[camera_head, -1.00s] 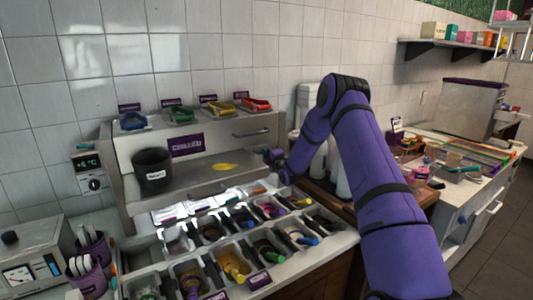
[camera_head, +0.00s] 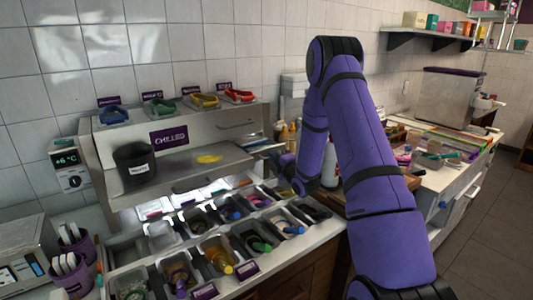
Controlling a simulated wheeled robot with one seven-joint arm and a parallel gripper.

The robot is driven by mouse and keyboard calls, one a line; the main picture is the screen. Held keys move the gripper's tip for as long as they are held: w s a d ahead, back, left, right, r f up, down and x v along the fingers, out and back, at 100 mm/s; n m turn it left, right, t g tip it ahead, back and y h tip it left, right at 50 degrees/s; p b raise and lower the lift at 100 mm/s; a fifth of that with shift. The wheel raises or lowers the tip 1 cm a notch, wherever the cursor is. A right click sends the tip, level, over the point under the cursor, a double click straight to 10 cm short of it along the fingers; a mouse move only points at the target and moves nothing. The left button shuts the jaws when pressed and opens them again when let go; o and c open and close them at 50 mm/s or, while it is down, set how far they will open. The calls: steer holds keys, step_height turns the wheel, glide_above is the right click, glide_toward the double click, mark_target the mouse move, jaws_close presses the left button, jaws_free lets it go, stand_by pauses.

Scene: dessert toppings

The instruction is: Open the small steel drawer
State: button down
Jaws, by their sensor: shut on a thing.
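The steel cabinet (camera_head: 190,138) with a "Chilled" label stands against the wall at the left. A slim bar handle (camera_head: 237,125) shows on its upper right front. A steel ledge (camera_head: 185,167) juts out below that front. I cannot tell for sure which part is the small steel drawer. My gripper (camera_head: 287,163) is at the ledge's right end, lower and to the right of the bar handle. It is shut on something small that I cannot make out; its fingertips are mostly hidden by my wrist.
Several topping trays (camera_head: 217,250) fill the counter in front. Bottles (camera_head: 290,137) stand close behind my wrist. Colored scoops (camera_head: 203,100) lie on the cabinet's top.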

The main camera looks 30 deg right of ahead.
steer(key=shift+s, duration=0.85)
steer(key=c, duration=1.2)
jaws_free()
steer(key=s, duration=0.3)
steer(key=s+f, duration=0.1)
steer(key=s, duration=0.3)
steer(key=s+f, duration=0.1)
steer(key=s, duration=0.2)
steer(key=shift+s+d, duration=0.2)
steer(key=shift+s, duration=0.1)
